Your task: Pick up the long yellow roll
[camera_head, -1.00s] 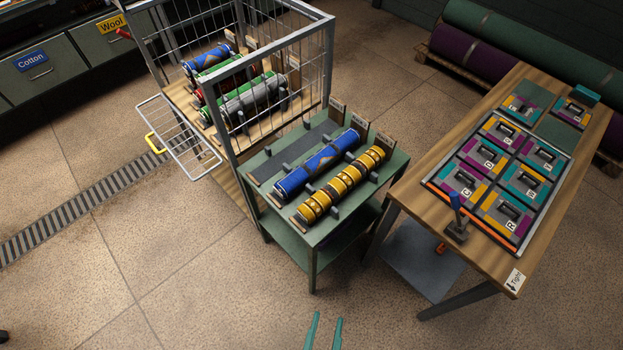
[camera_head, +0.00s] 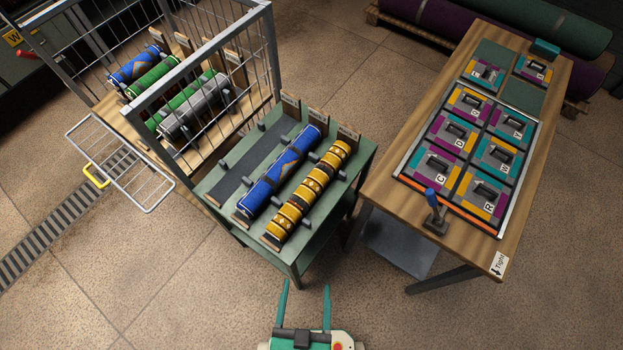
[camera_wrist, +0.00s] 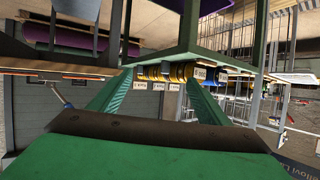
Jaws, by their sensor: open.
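The long yellow roll (camera_head: 306,197) has dark bands and lies on the right side of the green stand (camera_head: 215,184), between small grey pegs. A blue roll (camera_head: 278,172) lies beside it on the left. My gripper (camera_head: 305,286) is open and empty, in front of the stand's near edge and apart from the yellow roll. In the wrist view, the view looks turned over; the yellow roll's end (camera_wrist: 180,72) shows beyond and between the two green fingers (camera_wrist: 165,95), partly cut off by the stand.
A wire cage cart (camera_head: 268,50) with several rolls stands at the left, its wire flap (camera_head: 120,165) sticking out. A wooden table (camera_head: 395,190) with a tile board and a blue-handled lever (camera_head: 433,210) stands close on the right. Open floor (camera_head: 170,290) lies in front.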

